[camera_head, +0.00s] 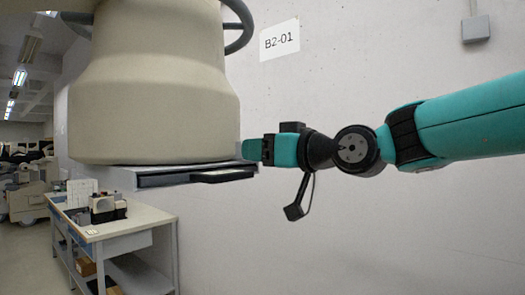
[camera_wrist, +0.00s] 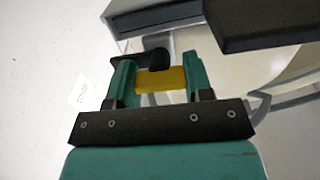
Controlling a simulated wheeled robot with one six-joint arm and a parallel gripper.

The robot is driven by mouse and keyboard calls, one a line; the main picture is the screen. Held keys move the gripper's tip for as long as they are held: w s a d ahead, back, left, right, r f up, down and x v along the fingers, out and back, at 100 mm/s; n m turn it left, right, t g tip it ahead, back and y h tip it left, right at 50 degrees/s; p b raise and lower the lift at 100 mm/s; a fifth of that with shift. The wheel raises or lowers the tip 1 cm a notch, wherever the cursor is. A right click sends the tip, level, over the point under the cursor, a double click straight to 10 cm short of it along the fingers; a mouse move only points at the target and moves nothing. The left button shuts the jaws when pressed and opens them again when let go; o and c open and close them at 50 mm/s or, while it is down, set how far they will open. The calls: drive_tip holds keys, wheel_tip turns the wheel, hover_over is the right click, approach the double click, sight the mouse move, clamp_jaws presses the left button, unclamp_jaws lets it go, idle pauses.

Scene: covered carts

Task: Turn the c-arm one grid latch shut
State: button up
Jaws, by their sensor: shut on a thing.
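The c-arm's large beige housing (camera_head: 155,90) hangs at the left in the head view, with a flat grid tray (camera_head: 160,181) under it. The tray has a dark front handle (camera_head: 222,176). My gripper (camera_head: 249,150) is at the right edge of the housing's underside. In the wrist view my gripper's teal fingers (camera_wrist: 160,72) stand either side of a yellow piece, which I take as the grid latch (camera_wrist: 162,80), and are shut on it. A black rounded part (camera_wrist: 155,58) sits just beyond it. The latch is hidden in the head view.
A white wall with a B2-01 sign (camera_head: 279,40) stands behind my arm. A workbench (camera_head: 125,222) with a small device (camera_head: 107,208) stands at lower left. A dark slab-like part (camera_wrist: 255,25) fills the wrist view's upper right, close to the gripper. The space below my arm looks clear.

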drive_tip(key=shift+m, duration=0.3)
drive_tip(key=m+b, duration=0.2)
drive_tip(key=m, duration=0.1)
drive_tip(key=shift+m, duration=0.3)
drive_tip(key=m, duration=0.4)
drive_tip(key=shift+m, duration=0.3)
drive_tip(key=m, duration=0.4)
drive_tip(key=shift+m+p, duration=0.3)
drive_tip(key=shift+m, duration=1.9)
drive_tip(key=o, duration=0.9)
